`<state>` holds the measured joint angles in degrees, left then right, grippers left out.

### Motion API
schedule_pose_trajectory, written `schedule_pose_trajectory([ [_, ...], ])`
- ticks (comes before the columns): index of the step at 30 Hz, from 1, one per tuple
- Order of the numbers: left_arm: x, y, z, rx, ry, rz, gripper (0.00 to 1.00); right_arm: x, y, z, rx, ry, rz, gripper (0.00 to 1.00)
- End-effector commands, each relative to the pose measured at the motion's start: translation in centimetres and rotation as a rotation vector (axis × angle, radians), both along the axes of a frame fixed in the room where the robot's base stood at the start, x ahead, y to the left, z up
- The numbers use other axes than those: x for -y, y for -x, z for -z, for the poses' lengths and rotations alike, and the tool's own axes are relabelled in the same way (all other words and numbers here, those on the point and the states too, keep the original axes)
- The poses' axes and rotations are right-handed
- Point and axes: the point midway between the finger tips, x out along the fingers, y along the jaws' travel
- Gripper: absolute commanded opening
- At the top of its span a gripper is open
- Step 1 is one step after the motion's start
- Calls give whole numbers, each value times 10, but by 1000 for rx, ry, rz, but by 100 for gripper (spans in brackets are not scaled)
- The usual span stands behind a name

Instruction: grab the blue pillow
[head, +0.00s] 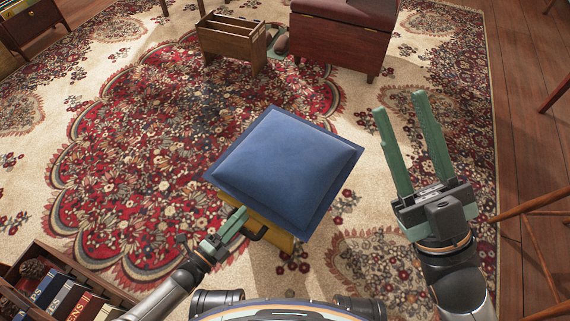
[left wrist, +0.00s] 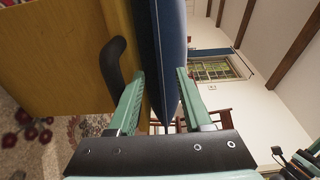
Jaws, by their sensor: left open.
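The blue pillow (head: 285,165) is square and lies flat on a yellow wooden piece (head: 270,228) with a dark handle, in the middle of the head view. My left gripper (head: 243,212) is at the pillow's near left edge. In the left wrist view the pillow (left wrist: 168,50) reaches in between the two spread fingers of my left gripper (left wrist: 160,82), one on each side of its edge. I cannot tell whether either finger touches it. My right gripper (head: 400,104) is open and empty, to the right of the pillow.
A wooden magazine box (head: 232,42) and a dark red chest (head: 340,38) stand at the back. A low bookcase (head: 105,286) with books is at the front left. A wooden chair (head: 540,235) is at the right edge. The patterned rug (head: 130,150) is open to the left.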

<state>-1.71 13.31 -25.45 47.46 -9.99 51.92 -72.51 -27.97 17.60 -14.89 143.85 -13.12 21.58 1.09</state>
Motion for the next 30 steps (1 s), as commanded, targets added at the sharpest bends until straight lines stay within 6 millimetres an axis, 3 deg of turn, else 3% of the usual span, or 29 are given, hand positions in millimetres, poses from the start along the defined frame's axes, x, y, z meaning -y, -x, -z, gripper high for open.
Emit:
schedule_pose_trajectory([
  [5,7,-10,1,1,2,1,50,0,0,6,-2,2,1,40],
  [13,29,-41,3,0,1,1,50,-2,-1,20,-4,18,8,40],
  [20,32,-45,0,1,3,1,50,-3,-1,20,-6,17,6,40],
  [30,32,-44,1,1,3,1,10,-2,-1,19,-7,13,7,40],
])
